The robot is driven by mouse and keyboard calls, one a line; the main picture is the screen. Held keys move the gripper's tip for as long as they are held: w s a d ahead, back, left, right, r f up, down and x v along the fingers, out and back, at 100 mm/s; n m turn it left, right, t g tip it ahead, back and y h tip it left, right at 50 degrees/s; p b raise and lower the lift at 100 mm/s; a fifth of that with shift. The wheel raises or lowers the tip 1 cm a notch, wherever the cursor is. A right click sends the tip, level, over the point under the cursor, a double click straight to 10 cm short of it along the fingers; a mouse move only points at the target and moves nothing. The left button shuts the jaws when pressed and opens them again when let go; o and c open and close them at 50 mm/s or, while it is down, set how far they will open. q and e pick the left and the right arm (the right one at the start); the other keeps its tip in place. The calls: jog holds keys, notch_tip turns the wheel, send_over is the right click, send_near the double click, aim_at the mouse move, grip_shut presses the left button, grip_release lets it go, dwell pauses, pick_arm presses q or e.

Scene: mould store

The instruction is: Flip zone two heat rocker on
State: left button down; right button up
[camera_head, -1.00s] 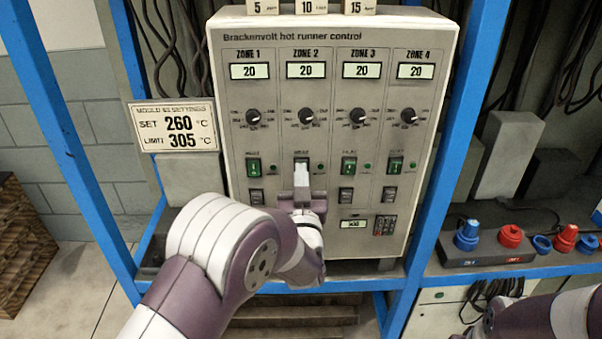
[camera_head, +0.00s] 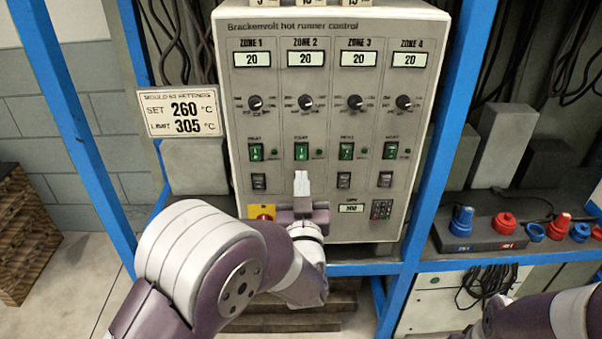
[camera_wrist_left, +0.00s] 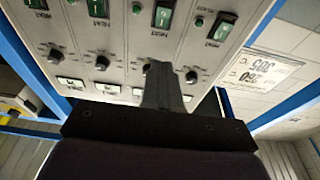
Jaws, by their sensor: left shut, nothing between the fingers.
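The zone two heat rocker (camera_head: 301,151) is a green switch on the grey control panel (camera_head: 332,220), under the zone 2 dial. It also shows in the left wrist view (camera_wrist_left: 163,17), where the panel appears upside down. Which way it is tipped is too small to tell. My left gripper (camera_head: 301,180) is shut and empty, its fingertips pointing up just below the green rocker and apart from it in the picture. The gripper hides the black switch under zone 2. In the wrist view the shut fingers (camera_wrist_left: 158,75) reach toward the panel. My right gripper is out of view.
Similar green rockers flank it in zone 1 (camera_head: 256,152) and zone 3 (camera_head: 346,151). A yellow-and-red switch (camera_head: 262,212) is partly hidden by my left arm. Blue posts frame the panel. A settings sign (camera_head: 180,112) hangs at left; red and blue connectors stand at right.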

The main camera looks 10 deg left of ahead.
pick_arm(q)
jog(key=s, duration=0.1)
jog(key=s+d, duration=0.1)
jog(key=s, duration=0.2)
jog(key=shift+s+d+r, duration=0.1)
jog(key=shift+d+r, duration=0.05)
jog(key=shift+r, duration=0.1)
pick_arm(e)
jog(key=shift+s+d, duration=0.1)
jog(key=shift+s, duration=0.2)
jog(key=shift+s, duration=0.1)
